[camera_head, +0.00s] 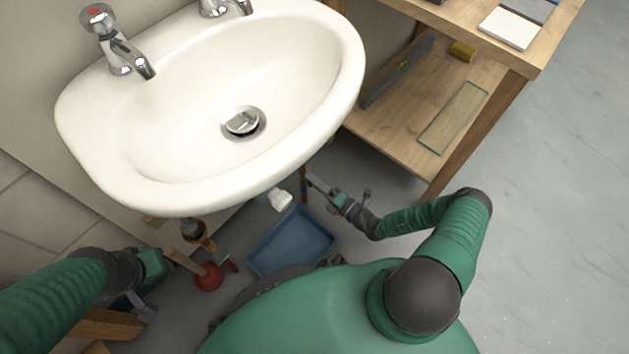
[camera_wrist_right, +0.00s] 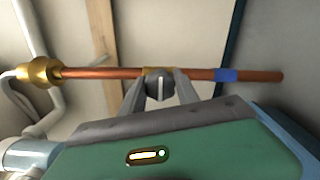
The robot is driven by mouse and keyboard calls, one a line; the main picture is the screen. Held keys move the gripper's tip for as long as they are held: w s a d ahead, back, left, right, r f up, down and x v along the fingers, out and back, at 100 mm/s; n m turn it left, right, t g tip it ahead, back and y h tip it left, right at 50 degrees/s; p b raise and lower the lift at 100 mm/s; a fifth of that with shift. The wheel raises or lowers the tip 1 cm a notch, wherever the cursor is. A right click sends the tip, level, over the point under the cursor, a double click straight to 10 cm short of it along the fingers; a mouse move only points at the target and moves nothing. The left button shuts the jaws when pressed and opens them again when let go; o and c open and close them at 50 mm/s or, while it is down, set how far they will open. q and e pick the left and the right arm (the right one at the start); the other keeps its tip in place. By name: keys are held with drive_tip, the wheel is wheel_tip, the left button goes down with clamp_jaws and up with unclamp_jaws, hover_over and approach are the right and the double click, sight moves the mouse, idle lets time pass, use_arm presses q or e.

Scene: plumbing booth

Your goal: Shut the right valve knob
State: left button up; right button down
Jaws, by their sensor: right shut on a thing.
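The valve knob (camera_wrist_right: 153,89) is dark and round with a pale mark that stands upright in the right wrist view. It sits on a brass valve body (camera_wrist_right: 158,71) in a horizontal copper pipe (camera_wrist_right: 205,74). My right gripper (camera_wrist_right: 160,88) is shut on the knob, one finger on each side. In the head view my right gripper (camera_head: 312,184) reaches under the sink's front right edge, and the knob cannot be made out there. My left gripper (camera_head: 160,262) is low at the left; its fingers are not clear.
The white sink (camera_head: 190,190) overhangs the work area. A blue tray (camera_head: 290,243) and a plunger with a red cup (camera_head: 208,277) are on the floor. A wooden shelf unit (camera_head: 410,110) stands to the right. A brass fitting (camera_wrist_right: 40,73) joins the pipe's left end.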

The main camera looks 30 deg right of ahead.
drive_tip(key=shift+d+f, duration=0.1)
drive_tip(key=shift+d, duration=0.2)
drive_tip(key=c, duration=1.1)
unclamp_jaws()
drive_tip(key=shift+o, duration=1)
drive_tip(key=shift+a, duration=0.1)
drive_tip(key=p+v, duration=0.5)
drive_tip(key=v, duration=1.1)
drive_tip(key=shift+s, duration=0.4)
drive_tip(key=shift+f, duration=0.1)
